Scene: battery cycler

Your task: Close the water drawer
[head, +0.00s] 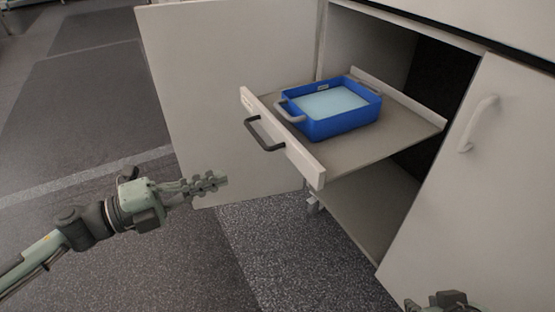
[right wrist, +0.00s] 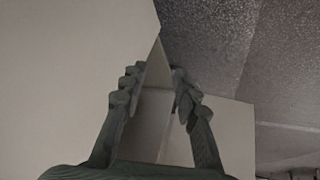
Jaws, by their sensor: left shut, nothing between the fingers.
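The water drawer (head: 310,160) is pulled out of the cabinet, its pale front panel toward the lower left. A dark bar handle (head: 265,135) is on that panel. A blue tub (head: 330,126) with pale blue contents, likely water, sits on the drawer. My left gripper (head: 222,181) is shut and empty, below and left of the drawer front, apart from it. My right gripper is mostly cut off at the bottom right of the head view. In the right wrist view my right gripper (right wrist: 155,76) has its fingers apart with nothing visible between them.
The left cabinet door (head: 230,70) stands open beside the drawer. The right door (head: 490,170) with a pale handle (head: 479,123) is at the right. A lower shelf (head: 365,205) lies beneath the drawer. Floor (head: 80,130) at the left is clear.

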